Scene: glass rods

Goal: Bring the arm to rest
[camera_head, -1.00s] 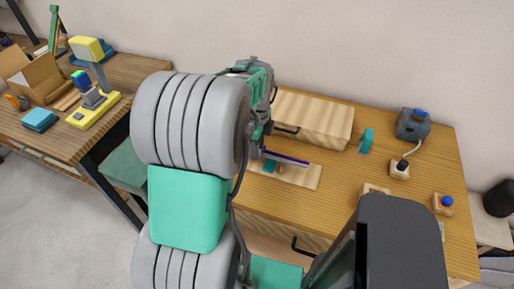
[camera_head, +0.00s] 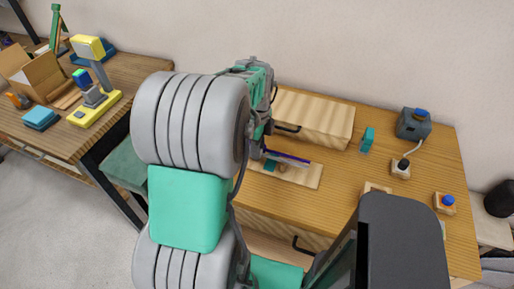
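My arm reaches up through the middle of the view, its large grey and green links hiding much of the desk's left side. My gripper (camera_head: 262,153) is low over a pale wooden board (camera_head: 306,174) on the desk. Its fingers are small and mostly hidden by my own arm, so I cannot tell whether they are open or shut. A thin purple rod (camera_head: 288,159) lies at the gripper's tip, over the board. Whether the gripper touches or holds it is unclear. A small teal piece (camera_head: 270,165) and a small brown piece (camera_head: 281,168) show just below the rod.
A wooden drawer box (camera_head: 314,118) stands behind the board. To its right on the desk (camera_head: 343,198) are a teal piece (camera_head: 366,140), a grey device with a blue button (camera_head: 412,124), a white socket block (camera_head: 400,168) and a blue-button block (camera_head: 445,203). A cluttered second table (camera_head: 60,142) is at left.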

